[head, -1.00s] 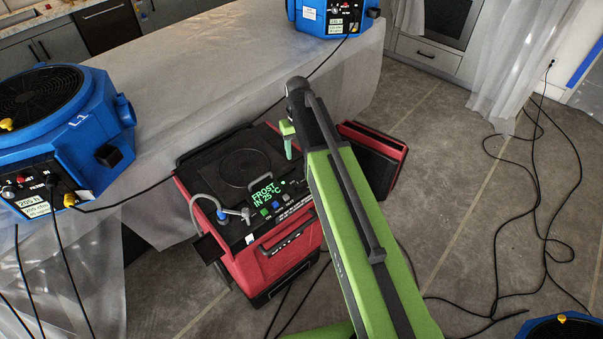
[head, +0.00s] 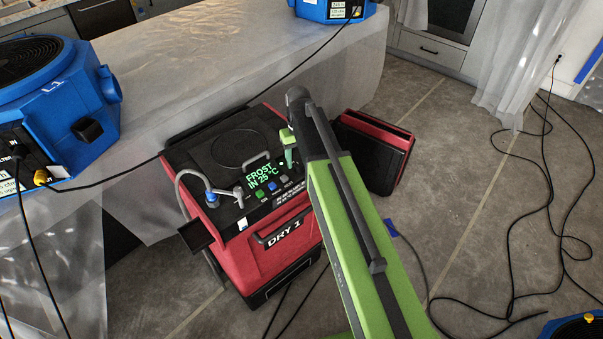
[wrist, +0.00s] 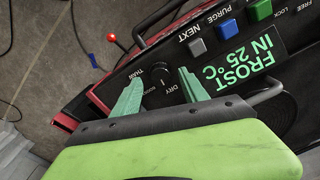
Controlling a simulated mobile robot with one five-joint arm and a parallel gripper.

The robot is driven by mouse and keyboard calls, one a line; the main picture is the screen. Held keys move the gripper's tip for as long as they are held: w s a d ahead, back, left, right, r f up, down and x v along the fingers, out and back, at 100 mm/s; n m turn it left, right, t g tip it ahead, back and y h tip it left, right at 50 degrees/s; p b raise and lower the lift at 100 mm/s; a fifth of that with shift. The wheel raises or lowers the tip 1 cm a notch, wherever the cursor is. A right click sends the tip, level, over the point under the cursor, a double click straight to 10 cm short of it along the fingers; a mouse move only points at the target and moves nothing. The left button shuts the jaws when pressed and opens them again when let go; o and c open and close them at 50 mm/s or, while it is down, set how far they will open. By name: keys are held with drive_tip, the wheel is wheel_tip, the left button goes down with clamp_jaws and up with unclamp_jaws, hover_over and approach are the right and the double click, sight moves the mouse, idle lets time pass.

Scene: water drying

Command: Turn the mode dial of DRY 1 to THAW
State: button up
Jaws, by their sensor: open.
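DRY 1 (head: 287,236) is a red and black machine on the floor, its name on the front. Its lit screen (head: 266,175) reads FROST IN 25 °C; the screen also shows in the wrist view (wrist: 248,58). The black mode dial (wrist: 158,80) sits on the panel with THAW and DRY printed around it. I cannot tell clearly which label it points to. My gripper (wrist: 161,75) is open, its two green fingers on either side of the dial; contact is not clear. In the head view my gripper (head: 288,145) is at the panel's right end, hiding the dial.
Grey, blue and green buttons (wrist: 230,32) line the panel, and a red-tipped lever (wrist: 112,38) stands at its edge. A handle and grey hose (head: 190,182) are on the machine. A red-black unit (head: 375,150) stands right. Blue blowers (head: 62,110) and floor cables (head: 510,230) surround it.

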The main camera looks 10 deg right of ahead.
drive_tip(key=shift+f+b, duration=0.35)
drive_tip(key=shift+f, duration=0.6)
drive_tip(key=shift+r, duration=0.1)
drive_tip(key=shift+c, duration=0.4)
